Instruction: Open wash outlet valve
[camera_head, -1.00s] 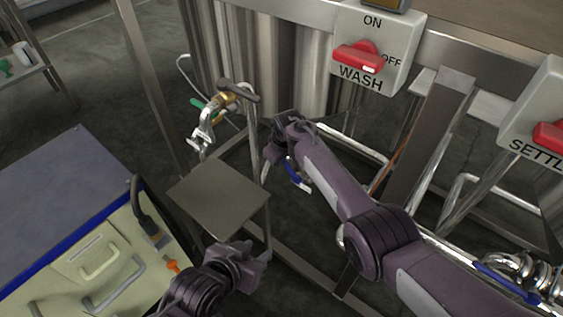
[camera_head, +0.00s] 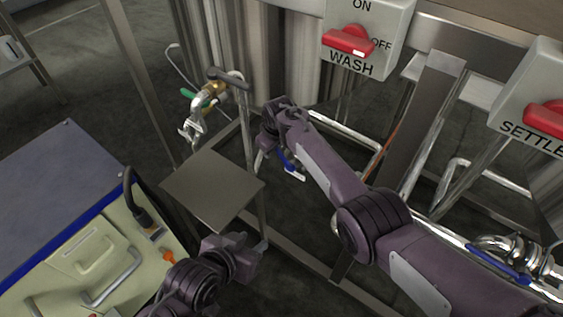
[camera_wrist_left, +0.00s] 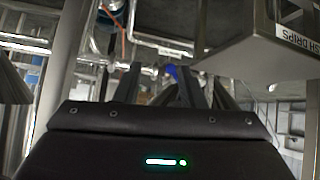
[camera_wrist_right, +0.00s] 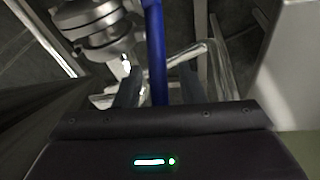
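The WASH switch box (camera_head: 368,35) with its red knob stands at the top, beside the steel tank (camera_head: 265,45). A brass valve with a dark handle (camera_head: 228,76) and a green part sits by the tank at upper left. A blue lever (camera_head: 289,163) is close to my right gripper (camera_head: 264,150). In the right wrist view a blue bar (camera_wrist_right: 155,50) passes between the fingers of my right gripper (camera_wrist_right: 157,80), which stand apart; contact is not clear. My left gripper (camera_head: 252,255) is low, by the drips stand (camera_head: 212,190); its fingers (camera_wrist_left: 157,85) look apart and empty.
The SETTLE switch box (camera_head: 535,100) is at right. A cabinet (camera_head: 60,180) with a blue edge and pale drawers is at lower left. Frame posts and pipes run around the tanks. A blue lever (camera_head: 500,271) lies near the right arm at lower right.

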